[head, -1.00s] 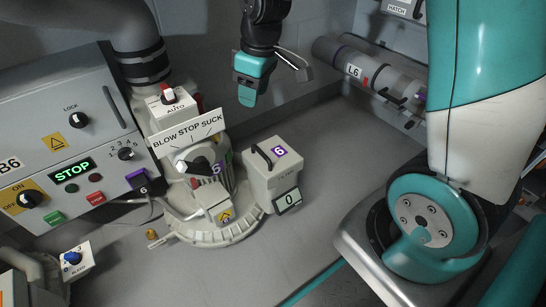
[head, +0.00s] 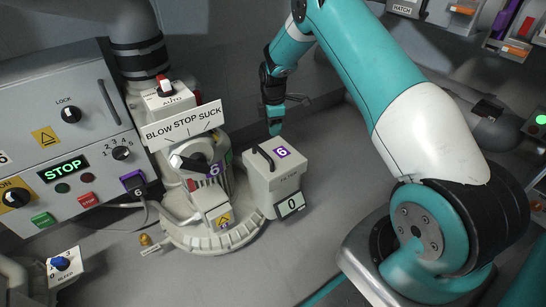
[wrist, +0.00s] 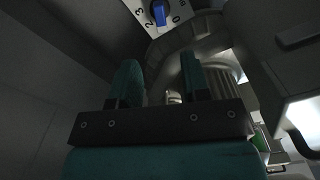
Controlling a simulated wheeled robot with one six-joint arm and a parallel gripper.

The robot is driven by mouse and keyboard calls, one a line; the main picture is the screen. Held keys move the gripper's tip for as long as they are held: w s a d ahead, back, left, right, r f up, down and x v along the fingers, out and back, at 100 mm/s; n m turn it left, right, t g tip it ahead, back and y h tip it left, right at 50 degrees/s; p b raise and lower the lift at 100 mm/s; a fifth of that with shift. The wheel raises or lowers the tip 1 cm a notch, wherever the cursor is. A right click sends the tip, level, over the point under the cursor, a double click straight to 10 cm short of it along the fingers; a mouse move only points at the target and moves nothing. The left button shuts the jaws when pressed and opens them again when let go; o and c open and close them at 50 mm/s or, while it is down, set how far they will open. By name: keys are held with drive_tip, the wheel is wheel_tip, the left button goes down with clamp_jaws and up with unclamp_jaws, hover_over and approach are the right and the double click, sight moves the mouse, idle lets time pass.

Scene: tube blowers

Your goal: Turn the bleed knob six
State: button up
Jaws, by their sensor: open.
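A blue bleed knob (head: 60,263) sits on a small white panel marked BLEED at the lower left of the head view. Its pipe fitting is left of the blower (head: 215,205) marked 6. A blue knob (wrist: 160,12) on a numbered white dial also shows at the top of the wrist view; I cannot tell if it is the same one. My gripper (head: 275,125) is in the upper middle of the head view, by the back of the white box marked 6, far from the lower-left knob. In the wrist view its two teal fingers (wrist: 160,80) are apart with nothing held between them.
The white box (head: 275,182) marked 6 shows 0 on its display. A control panel (head: 60,130) at the left reads STOP. A BLOW STOP SUCK sign (head: 183,125) stands above the blower. Grey floor (head: 315,235) right of the box is clear.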

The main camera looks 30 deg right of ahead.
wheel_tip(320, 180, down, 12)
drive_tip(key=b, duration=0.5)
drive_tip(key=shift+b, duration=0.4)
clamp_jaws()
